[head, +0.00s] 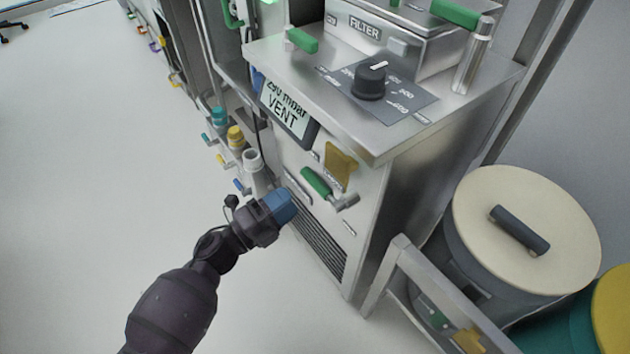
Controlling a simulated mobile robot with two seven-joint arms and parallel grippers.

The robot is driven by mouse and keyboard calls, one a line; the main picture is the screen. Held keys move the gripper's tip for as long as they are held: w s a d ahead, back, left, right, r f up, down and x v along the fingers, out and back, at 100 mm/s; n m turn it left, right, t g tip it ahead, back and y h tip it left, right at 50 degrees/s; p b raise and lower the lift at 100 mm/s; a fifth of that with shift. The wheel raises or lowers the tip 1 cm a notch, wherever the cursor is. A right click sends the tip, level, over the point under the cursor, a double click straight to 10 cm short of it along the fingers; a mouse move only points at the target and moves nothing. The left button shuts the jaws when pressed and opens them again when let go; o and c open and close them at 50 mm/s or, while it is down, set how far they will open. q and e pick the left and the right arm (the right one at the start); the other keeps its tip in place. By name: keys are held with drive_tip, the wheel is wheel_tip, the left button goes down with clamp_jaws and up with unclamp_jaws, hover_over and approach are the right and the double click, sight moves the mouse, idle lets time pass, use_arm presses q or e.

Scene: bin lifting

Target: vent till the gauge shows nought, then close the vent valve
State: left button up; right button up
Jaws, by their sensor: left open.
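The gauge display (288,107) on the front of the steel cabinet reads "VENT" under a number in mbar, which looks like 290 but is partly cut off at the top. My right gripper is not in view.
A black dial (369,81) and a box marked FILTER (400,35) are on the cabinet top (330,110). Coloured pipe fittings (236,137) stand at the cabinet's left. A lidded drum (526,230) and a metal rail (440,292) are at the right.

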sight(315, 183)
use_arm(q)
drive_tip(key=b+x, duration=0.1)
drive_tip(key=x, duration=0.7)
clamp_jaws()
